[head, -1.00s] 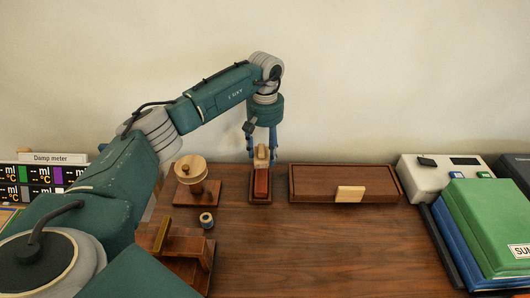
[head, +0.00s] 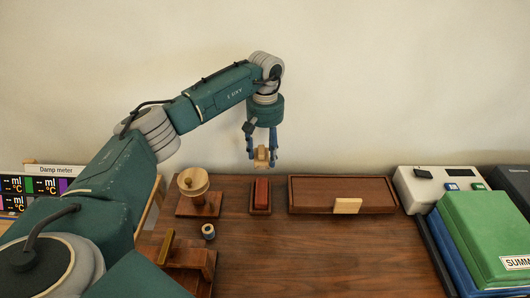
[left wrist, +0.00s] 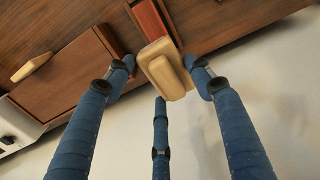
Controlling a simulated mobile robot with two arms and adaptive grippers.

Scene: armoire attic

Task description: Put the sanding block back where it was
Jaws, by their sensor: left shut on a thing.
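My left gripper (head: 262,153) is shut on a small tan wooden block (head: 262,158), which looks like the sanding block. The block hangs at the fingertips and also shows between them in the left wrist view (left wrist: 165,70). Below it stands a narrow dark wooden tray with a red inside or red piece (head: 261,191); this red part shows just past the block in the left wrist view (left wrist: 150,20). In the head view, the block appears beyond the tray's back end, close to the wall. Its exact height is hard to tell. My right gripper is not in view.
A brown wooden box with a pale tab (head: 347,206) stands right of the tray. A wooden stand with a round drum (head: 193,181) is left, with a small spool (head: 208,231) nearer. Green and blue binders (head: 490,232) lie at right. The front middle is clear.

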